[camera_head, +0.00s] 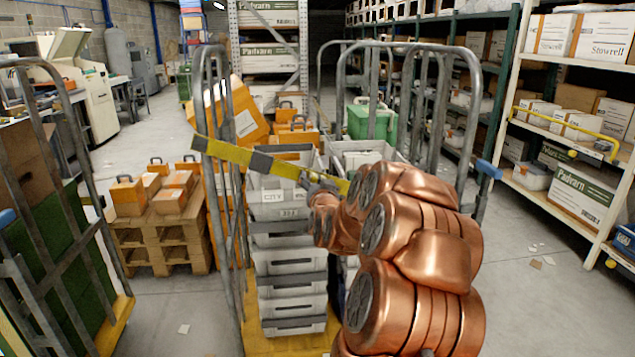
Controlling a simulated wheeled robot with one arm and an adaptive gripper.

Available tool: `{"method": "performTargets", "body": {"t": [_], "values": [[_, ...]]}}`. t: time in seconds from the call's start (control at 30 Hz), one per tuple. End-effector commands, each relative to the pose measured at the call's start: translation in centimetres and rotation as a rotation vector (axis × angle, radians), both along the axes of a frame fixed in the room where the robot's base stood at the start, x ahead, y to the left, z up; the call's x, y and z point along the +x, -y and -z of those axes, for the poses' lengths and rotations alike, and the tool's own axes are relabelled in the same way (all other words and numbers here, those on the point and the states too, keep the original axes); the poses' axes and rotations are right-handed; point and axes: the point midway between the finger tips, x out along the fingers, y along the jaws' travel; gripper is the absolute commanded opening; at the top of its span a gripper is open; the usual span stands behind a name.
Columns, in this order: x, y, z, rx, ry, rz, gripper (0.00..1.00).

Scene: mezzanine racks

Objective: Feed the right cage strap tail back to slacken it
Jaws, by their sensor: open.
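The right roll cage (208,120) stands mid-picture, with grey tube sides and a yellow base. A yellow-and-black strap (235,155) runs across its front, sloping down from the left upright towards the right. The strap's right part passes behind my copper arm, so its right end and tail cannot be made out. My gripper (318,186) is at the strap near the middle of the cage front. Its jaws are open; the fingers are small and partly hidden by my wrist, and I cannot tell whether they touch the strap.
Grey totes (290,262) are stacked in the cage, with orange cases and a green crate (372,122) behind. Another cage (60,190) stands at the left. A pallet (165,238) holds orange boxes. A shelf rack (560,135) lines the right; floor before it is mostly clear.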

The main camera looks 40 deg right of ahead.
Motion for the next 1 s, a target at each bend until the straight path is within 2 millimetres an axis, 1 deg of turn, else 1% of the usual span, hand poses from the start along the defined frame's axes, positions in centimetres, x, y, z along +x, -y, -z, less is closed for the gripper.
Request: {"method": "performTargets", "body": {"t": [0.13, 0.87, 1.0], "values": [[0.00, -0.01, 0.02, 0.000, 0.000, 0.000, 0.77], [-0.02, -0.01, 0.02, 0.001, -0.001, 0.000, 0.01], [-0.02, -0.01, 0.04, 0.001, -0.001, 0.000, 0.00]]}}
